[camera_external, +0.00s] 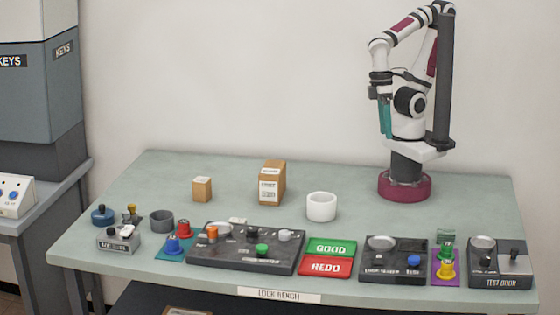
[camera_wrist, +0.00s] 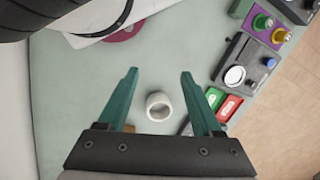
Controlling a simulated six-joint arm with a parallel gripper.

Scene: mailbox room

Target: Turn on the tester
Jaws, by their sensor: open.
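My gripper (camera_external: 385,117) hangs high above the back right of the bench, its teal fingers pointing down. In the wrist view my gripper (camera_wrist: 159,72) is open and empty, with bare bench between the fingertips. No part clearly reads as a tester. A dark panel marked TEST DOOR (camera_external: 500,282) stands at the front right, with a black knob and a light plate. A small grey box (camera_external: 118,241) at the front left has switch-like parts on top; its label is too small to read. My gripper is far from both and touches nothing.
A white ring (camera_external: 321,207) and cardboard boxes (camera_external: 272,183) (camera_external: 202,189) stand behind. The bench's back left is clear.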

